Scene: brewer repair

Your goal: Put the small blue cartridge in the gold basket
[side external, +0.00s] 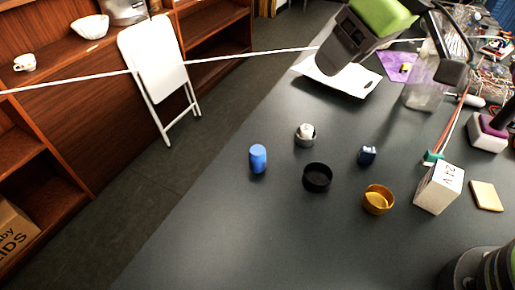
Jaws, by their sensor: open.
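The gold basket (378,199) stands open on the dark table, left of a white block; I see nothing in it. A small dark-blue piece (367,155) with a pale mark stands a little behind it, apart from it. A taller bright-blue cylinder (258,158) stands upright farther left. Which of the two blue things is the small cartridge is not certain; the dark-blue one is smaller.
A black round cup (317,177) and a grey holder with a white piece (305,135) stand between the blue things. A white block (438,188) and a tan pad (486,196) lie right of the basket. Clutter fills the far right. The front left table is clear.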

